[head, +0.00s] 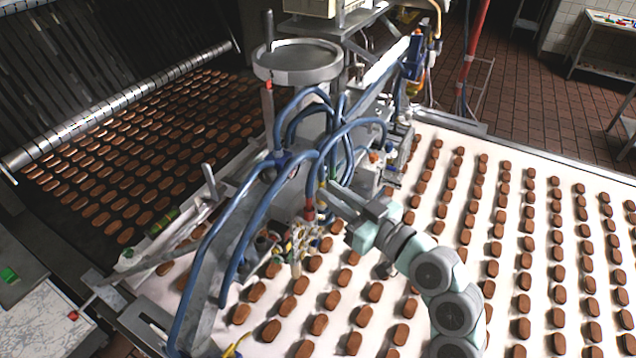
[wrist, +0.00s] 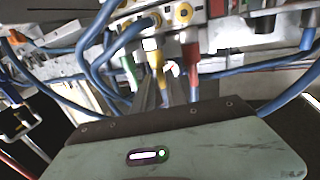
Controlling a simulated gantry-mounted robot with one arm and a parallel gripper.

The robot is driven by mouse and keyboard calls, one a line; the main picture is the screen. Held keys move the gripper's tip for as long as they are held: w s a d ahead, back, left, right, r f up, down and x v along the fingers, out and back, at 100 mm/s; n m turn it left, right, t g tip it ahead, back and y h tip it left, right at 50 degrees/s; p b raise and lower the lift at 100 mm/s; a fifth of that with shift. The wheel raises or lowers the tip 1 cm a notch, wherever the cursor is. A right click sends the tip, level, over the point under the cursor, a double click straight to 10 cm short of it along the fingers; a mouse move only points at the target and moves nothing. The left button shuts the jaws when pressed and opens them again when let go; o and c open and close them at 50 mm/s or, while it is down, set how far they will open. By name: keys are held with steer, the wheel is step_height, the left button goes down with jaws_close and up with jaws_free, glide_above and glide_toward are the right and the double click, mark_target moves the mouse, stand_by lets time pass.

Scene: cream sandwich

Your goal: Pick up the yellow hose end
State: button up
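In the wrist view, a yellow hose end (wrist: 156,56) hangs from the machine fittings, between a green one (wrist: 129,72) and a red one (wrist: 192,78). My gripper (wrist: 163,86) points at it, its two fingers a little apart. The yellow piece shows at and just beyond the fingertips; whether they touch it I cannot tell. In the head view my gripper (head: 333,188) reaches left into the machine's middle, beside the blue hoses. The fingertips and the yellow hose end are too small and crowded there to make out clearly.
Blue hoses (head: 258,213) loop around the machine close to my gripper. A round metal pan (head: 297,62) stands above. Brown biscuits lie in rows on the white belt (head: 450,150) below. Colored fittings and brackets crowd the space left of my gripper.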

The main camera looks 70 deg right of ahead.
mark_target(311, 179)
steer(key=p+x, duration=0.1)
steer(key=x, duration=0.2)
steer(key=p+x, duration=0.1)
steer(key=x, duration=0.1)
steer(key=shift+w+r, duration=0.2)
steer(key=shift+w, duration=0.25)
steer(key=shift+w+d+f, duration=0.1)
steer(key=shift+w+d, duration=0.1)
steer(key=shift+w, duration=0.05)
jaws_close()
